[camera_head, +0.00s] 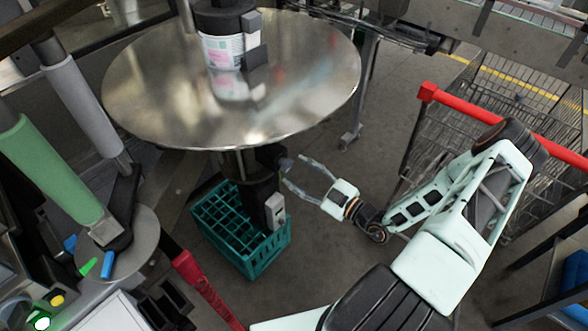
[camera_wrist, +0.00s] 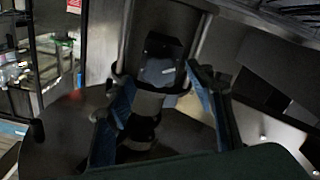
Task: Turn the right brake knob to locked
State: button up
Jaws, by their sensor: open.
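A round grey knob (camera_wrist: 158,72) with a short white mark shows in the wrist view, in front of a dark block on an upright column. I take it for the right brake knob. The white mark points to the right and slightly down. In the head view the knob (camera_head: 285,164) is a small dark shape on the column under the large metal disc (camera_head: 150,100). My gripper (camera_head: 295,169) is open and points at it from the right. In the wrist view one finger is left and one right of the knob, with nothing gripped. Contact cannot be told.
A teal crate (camera_head: 246,262) stands on the floor under the disc. A labelled container (camera_head: 222,50) stands on the disc. A wire cart with a red handle (camera_head: 500,112) is at the right. A red-gripped lever (camera_head: 190,268) stands at the lower left.

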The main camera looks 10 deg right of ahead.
jog(key=v, duration=1)
jog(key=shift+a, duration=0.15)
